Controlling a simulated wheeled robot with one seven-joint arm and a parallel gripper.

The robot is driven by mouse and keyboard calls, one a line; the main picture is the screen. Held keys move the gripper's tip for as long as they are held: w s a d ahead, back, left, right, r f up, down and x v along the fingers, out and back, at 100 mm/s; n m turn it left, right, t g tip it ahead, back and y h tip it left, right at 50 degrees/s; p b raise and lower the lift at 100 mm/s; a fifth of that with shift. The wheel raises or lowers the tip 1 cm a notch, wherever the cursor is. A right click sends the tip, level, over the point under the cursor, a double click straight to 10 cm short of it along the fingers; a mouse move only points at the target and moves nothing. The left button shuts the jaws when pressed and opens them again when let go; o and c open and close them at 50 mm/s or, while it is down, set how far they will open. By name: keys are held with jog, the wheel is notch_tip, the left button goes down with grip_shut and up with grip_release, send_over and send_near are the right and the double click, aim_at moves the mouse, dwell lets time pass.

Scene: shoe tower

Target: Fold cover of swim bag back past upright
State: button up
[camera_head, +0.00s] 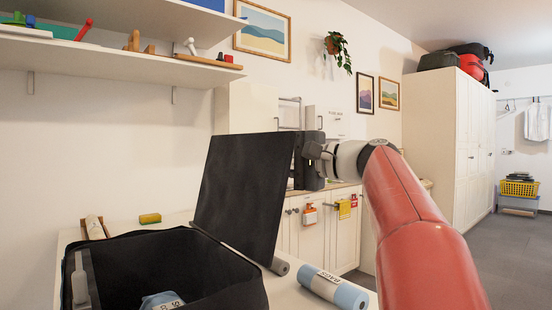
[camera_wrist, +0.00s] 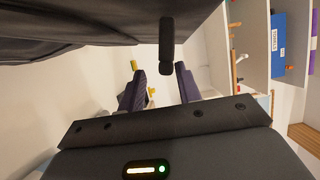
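The swim bag (camera_head: 165,265) is black and stands open at the lower left of the head view. Its black cover (camera_head: 245,190) is raised on the far side and stands steeply, close to upright. My gripper (camera_head: 308,160) is at the cover's upper right edge; its fingertips are not clear there. In the wrist view my gripper (camera_wrist: 160,70) has its two fingers apart with nothing clearly between them. The dark cover (camera_wrist: 80,25) spans the top left, and a small black tab (camera_wrist: 166,45) hangs in front of the gap. Whether the fingers touch the cover cannot be told.
The bag holds a light blue item (camera_head: 162,299) with a tag. A loaded shelf (camera_head: 110,58) hangs above on the left.

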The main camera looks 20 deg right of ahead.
jog(key=shift+r, duration=0.15)
jog(key=shift+d, duration=0.15)
jog(key=v, duration=0.7)
jog(key=shift+s+d+b, duration=0.15)
jog(key=shift+s+b, duration=0.15)
